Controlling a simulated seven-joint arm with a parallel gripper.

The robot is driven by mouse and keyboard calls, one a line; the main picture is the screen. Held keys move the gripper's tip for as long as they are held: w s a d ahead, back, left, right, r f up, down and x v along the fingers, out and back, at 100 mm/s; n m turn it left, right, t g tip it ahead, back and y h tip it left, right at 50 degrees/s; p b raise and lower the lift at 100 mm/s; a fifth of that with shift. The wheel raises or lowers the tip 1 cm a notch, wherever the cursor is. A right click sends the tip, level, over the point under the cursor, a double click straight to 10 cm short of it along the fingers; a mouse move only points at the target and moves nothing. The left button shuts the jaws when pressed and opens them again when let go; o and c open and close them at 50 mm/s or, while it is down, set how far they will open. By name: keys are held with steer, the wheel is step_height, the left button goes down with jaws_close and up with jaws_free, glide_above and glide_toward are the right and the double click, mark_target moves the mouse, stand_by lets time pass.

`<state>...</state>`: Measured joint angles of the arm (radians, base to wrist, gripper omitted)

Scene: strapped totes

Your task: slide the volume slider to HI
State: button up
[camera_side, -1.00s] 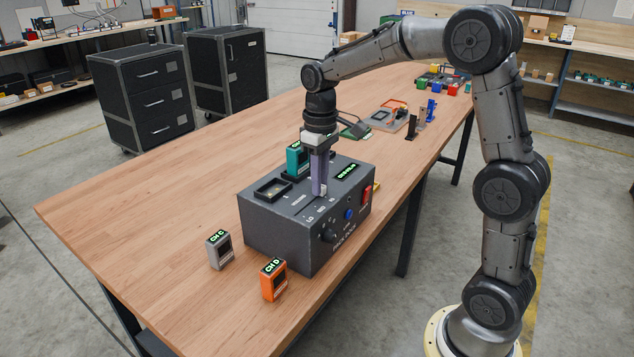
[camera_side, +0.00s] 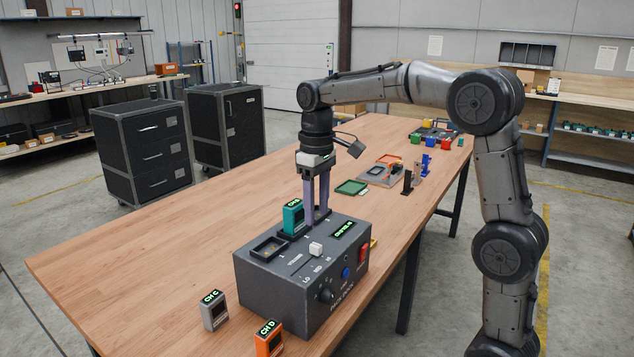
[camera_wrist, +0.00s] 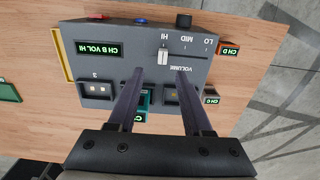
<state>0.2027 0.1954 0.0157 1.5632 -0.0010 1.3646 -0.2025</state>
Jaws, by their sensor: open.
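The black radio box (camera_side: 285,300) stands on the wooden table. Its white volume slider cap (camera_side: 316,248) sits in its slot; in the wrist view the cap (camera_wrist: 163,57) stands at the HI mark (camera_wrist: 164,37), with MID and LO further right. The box's display (camera_wrist: 97,49) reads CH B VOL HI. My gripper (camera_side: 317,214) is above the box, clear of the cap. In the wrist view its two fingers (camera_wrist: 158,72) are apart with nothing held between them.
A teal module (camera_side: 293,217) sits in a socket on the box, beside my fingers. A grey module (camera_side: 213,310) and an orange module (camera_side: 268,340) stand on the table in front. A green tray (camera_side: 351,187) lies behind. The left of the table is clear.

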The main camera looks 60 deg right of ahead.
step_height(320, 180, up, 6)
stand_by(0.4)
steer(key=shift+r, duration=0.1)
steer(key=s+a+r+n+t, duration=0.1)
steer(key=s+a+t, duration=0.15)
steer(key=s, duration=0.45)
steer(key=s+a+r+t, duration=0.15)
steer(key=s+a, duration=0.25)
steer(key=s, duration=0.4)
steer(key=s+f, duration=0.3)
steer(key=f, duration=0.3)
steer(key=s+a+f+m+t, duration=0.1)
steer(key=s+f, duration=0.3)
steer(key=f, duration=0.2)
steer(key=shift+a+t, duration=0.2)
steer(key=shift+t, duration=0.1)
